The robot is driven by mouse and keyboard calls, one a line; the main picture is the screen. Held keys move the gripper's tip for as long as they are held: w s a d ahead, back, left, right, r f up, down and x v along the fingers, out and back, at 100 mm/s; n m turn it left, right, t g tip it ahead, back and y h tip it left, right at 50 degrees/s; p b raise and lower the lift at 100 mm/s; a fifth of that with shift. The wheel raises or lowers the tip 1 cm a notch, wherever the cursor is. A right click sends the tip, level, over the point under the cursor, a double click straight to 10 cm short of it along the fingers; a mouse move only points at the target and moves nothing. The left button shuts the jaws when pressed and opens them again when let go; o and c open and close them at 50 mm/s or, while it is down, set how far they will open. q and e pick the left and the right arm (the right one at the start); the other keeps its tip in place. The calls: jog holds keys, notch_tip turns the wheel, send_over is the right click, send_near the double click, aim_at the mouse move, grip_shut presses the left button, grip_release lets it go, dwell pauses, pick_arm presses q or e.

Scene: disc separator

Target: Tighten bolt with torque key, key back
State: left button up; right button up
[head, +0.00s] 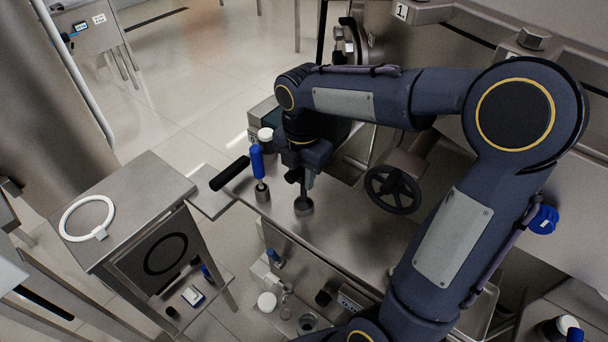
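My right gripper (303,172) points down over the steel bench, just right of a blue-handled tool (257,162) that stands upright in a small metal holder (263,194). Below the gripper, a grey shaft runs into a second round metal holder (303,207). My gripper and wrist hide the upper part there, so I cannot tell whether the fingers close on a key. A large hex bolt (533,39) sits on the steel housing at the upper right, behind my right arm and apart from the gripper. My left gripper is not in view.
A black handwheel (392,190) stands right of the gripper. A black handle (230,173) juts out at the bench's left end. A steel side table (135,200) at the left bears a white ring (87,218). A lower shelf holds several small parts.

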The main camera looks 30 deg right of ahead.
grip_shut()
jog(key=shift+r+p, duration=3.45)
jog(key=shift+r, duration=0.3)
jog(key=shift+f, duration=0.1)
